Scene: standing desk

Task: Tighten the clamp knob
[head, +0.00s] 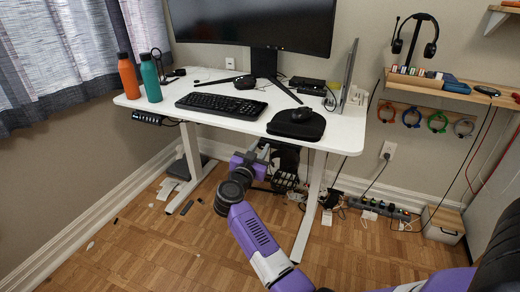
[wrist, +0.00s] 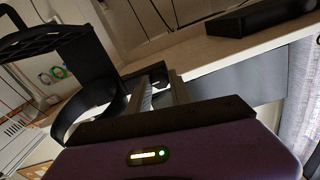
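My gripper (head: 264,150) is under the front of the white desk (head: 228,110), near a black clamp-on holder (head: 287,157). In the wrist view my gripper (wrist: 160,80) points up at the desk's underside, its two pale fingers apart. The black holder (wrist: 85,60) with its curved band is left of the fingers there. A small dark part (wrist: 139,74) shows beside the left fingertip at the desk edge; it may be the clamp knob, but it is partly hidden. I cannot tell whether a finger touches it.
Desk legs (head: 308,205) stand close to my arm. A keyboard (head: 221,105), a mouse on a black pad (head: 296,124) and two bottles (head: 150,78) are on the desk. A power strip (head: 380,208) and cables lie by the wall. The front floor is mostly clear.

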